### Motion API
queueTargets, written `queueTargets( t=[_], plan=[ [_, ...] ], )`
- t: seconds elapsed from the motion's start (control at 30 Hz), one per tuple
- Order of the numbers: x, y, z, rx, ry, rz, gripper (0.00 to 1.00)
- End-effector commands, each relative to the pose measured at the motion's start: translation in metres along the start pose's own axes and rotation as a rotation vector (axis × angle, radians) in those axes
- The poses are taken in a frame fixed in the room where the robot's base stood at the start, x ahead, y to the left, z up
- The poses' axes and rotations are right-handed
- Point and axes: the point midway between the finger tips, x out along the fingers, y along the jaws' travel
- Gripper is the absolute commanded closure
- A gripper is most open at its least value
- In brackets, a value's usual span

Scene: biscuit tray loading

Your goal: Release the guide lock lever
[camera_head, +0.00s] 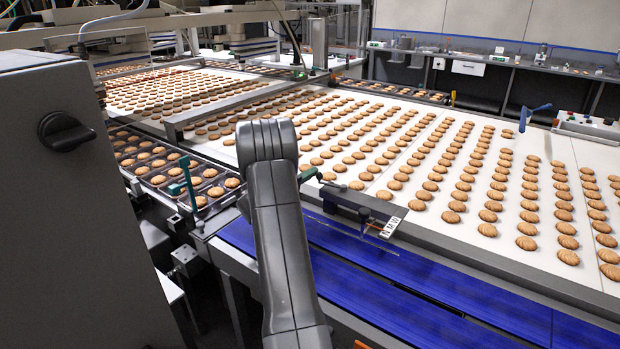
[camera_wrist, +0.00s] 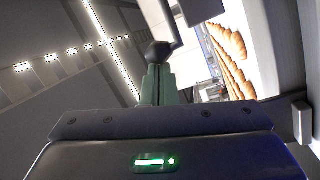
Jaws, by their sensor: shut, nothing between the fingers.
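My gripper (camera_head: 311,174) is shut, with its green fingers together beside the near edge of the biscuit belt. In the wrist view the closed fingertips (camera_wrist: 157,68) meet a dark ball knob (camera_wrist: 158,52) on a dark lever arm (camera_wrist: 167,14). The knob lies right at the tips, not between the fingers; I cannot tell whether they touch. In the head view a short lever (camera_head: 334,185) shows just right of the fingertips, above a dark guide block (camera_head: 350,203). A plate marked N M W (camera_head: 390,228) sits at the block's right end.
The white belt (camera_head: 440,205) carries many rows of biscuits. Blue belts (camera_head: 400,290) run along the near side. A teal upright handle (camera_head: 187,182) stands by trays at left, and a blue handle (camera_head: 532,115) at far right. A grey cabinet (camera_head: 60,200) blocks the left.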

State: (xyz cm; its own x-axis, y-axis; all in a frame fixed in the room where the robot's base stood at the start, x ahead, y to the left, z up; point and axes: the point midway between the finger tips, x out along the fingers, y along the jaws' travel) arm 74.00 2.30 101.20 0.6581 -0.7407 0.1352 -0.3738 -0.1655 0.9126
Motion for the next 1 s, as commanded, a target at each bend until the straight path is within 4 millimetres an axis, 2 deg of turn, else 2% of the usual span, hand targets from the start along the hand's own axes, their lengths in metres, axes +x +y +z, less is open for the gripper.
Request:
queueTargets(
  t=[1.0],
  plan=[
    [-0.012,0.003,0.008,0.018,0.12,-0.051,1.0]
  ],
)
